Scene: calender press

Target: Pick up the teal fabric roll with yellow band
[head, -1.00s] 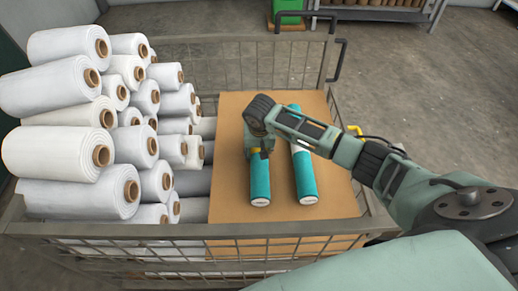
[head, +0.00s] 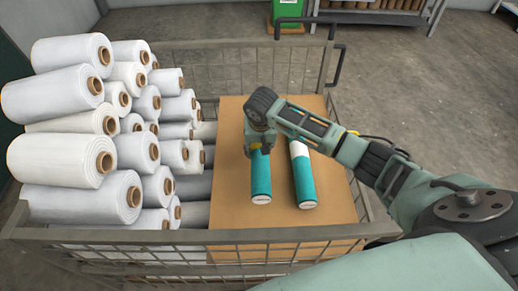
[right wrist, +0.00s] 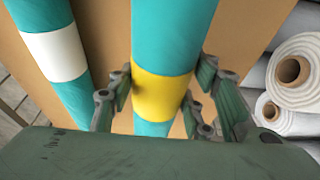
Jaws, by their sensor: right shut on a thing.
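The teal roll with the yellow band (head: 260,180) is on the left of two teal rolls above the brown board (head: 232,222). My right gripper (head: 258,146) comes down over its middle and hides the band in the head view. In the right wrist view the yellow band (right wrist: 163,95) lies between the two fingers of the right gripper (right wrist: 162,98), which are shut on it. Whether the roll touches the board is hard to tell. A teal roll with a white band (head: 304,180) lies to its right on the board. My left gripper is not in view.
A wire cage cart (head: 120,238) surrounds the board. Many white rolls (head: 75,140) are stacked on its left side, close to the board. The board's front and left parts are bare. A green bin (head: 287,12) stands on the floor behind.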

